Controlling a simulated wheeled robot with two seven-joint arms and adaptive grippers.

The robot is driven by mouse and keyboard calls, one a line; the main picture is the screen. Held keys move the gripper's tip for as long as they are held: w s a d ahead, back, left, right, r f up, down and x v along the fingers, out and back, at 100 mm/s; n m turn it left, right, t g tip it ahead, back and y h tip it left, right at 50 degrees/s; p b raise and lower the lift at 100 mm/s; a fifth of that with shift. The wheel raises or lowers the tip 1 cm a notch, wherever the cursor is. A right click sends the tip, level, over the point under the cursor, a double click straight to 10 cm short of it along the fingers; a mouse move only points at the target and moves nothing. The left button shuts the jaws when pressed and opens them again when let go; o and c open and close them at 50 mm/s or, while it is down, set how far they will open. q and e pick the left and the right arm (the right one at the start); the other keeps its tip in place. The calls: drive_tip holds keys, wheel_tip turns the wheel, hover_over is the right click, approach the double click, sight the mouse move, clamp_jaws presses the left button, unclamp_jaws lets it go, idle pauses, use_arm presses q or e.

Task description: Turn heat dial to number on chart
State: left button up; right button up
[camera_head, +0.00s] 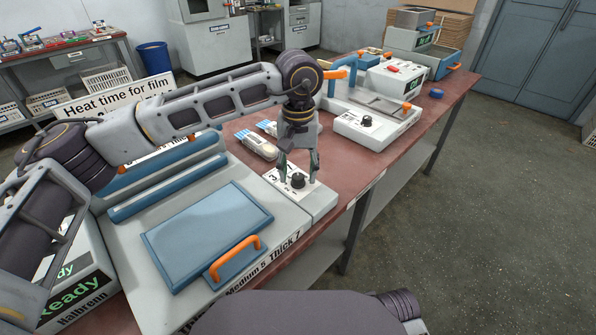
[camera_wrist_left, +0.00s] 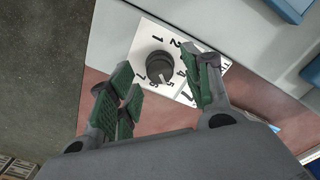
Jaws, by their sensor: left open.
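The heat dial (camera_head: 298,181) is a small black knob on a white number plate, on the right end of a grey machine. In the left wrist view the dial (camera_wrist_left: 159,66) is ringed by numbers including 1, 2, 4, 5 and 7; I cannot tell its setting surely. My left gripper (camera_head: 299,172) is open just above the dial, a finger on each side. In the left wrist view its green-padded fingers (camera_wrist_left: 165,93) are apart; contact with the dial is not clear. The chart sign, "Heat time for film" (camera_head: 112,97), is partly hidden by my arm. My right gripper is out of view.
The machine's front label (camera_head: 260,268) reads "Medium 5 Thick 7". A blue plate with an orange handle (camera_head: 235,256) lies left of the dial. Wrapped packs (camera_head: 256,146) lie behind it. Another white device with a knob (camera_head: 366,121) stands farther right.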

use_arm(q)
wheel_tip(320, 180, up, 11)
drive_tip(key=shift+f, duration=0.15)
idle(0.4)
idle(0.4)
wheel_tip(320, 180, up, 8)
drive_tip(key=p, duration=0.8)
hover_over(298, 176)
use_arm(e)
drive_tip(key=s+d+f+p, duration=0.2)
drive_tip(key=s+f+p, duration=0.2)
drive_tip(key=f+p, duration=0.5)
use_arm(q)
wheel_tip(298, 176, up, 26)
drive_tip(key=p, duration=1.6)
drive_tip(key=shift+f+p, duration=0.2)
drive_tip(key=shift+p, duration=0.15)
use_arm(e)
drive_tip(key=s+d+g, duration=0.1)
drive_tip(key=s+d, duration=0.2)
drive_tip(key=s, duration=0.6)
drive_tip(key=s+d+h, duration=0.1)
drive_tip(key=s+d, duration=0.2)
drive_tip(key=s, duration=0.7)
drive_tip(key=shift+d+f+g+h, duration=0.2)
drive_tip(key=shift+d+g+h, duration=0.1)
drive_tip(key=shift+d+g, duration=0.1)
